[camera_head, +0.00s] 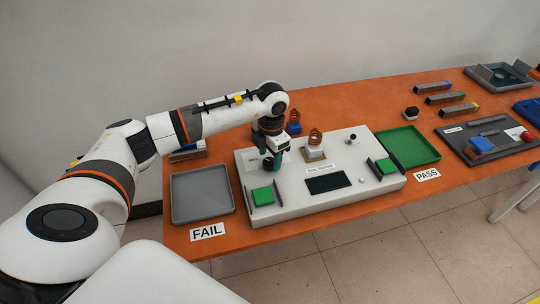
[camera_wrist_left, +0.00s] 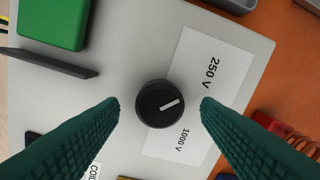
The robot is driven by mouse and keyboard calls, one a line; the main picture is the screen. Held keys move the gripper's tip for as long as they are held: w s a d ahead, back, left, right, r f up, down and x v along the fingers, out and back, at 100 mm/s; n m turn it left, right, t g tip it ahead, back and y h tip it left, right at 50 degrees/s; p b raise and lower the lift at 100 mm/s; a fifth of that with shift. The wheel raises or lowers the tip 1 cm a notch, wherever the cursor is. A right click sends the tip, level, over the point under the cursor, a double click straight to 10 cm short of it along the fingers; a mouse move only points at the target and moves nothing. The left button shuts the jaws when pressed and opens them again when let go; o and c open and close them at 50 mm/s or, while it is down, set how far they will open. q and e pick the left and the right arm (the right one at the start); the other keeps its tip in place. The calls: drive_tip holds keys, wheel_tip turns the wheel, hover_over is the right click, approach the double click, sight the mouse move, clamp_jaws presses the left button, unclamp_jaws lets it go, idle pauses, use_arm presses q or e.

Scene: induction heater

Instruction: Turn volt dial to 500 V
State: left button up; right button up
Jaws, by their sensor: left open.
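The volt dial (camera_wrist_left: 153,104) is a round black knob with a white pointer line, seen in the left wrist view on the pale panel. The line points right, toward the gap between the printed "250 V" and "1000 V" on the white label (camera_wrist_left: 228,68). I see no 500 V mark; a finger covers part of the label. My left gripper (camera_wrist_left: 160,104) is open, with one green fingertip on each side of the dial and visible gaps to it. My right gripper is out of view.
The white heater panel (camera_head: 290,203) carries a dark screen (camera_head: 328,183), green blocks (camera_head: 262,194) and a copper coil (camera_head: 315,138). A grey tray (camera_head: 202,194) stands left by the FAIL sign, a green tray (camera_head: 415,150) right near PASS. Another coil stands behind the panel.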

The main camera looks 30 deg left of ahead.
use_arm(q)
drive_tip(key=shift+f, duration=0.8)
drive_tip(key=c, duration=1)
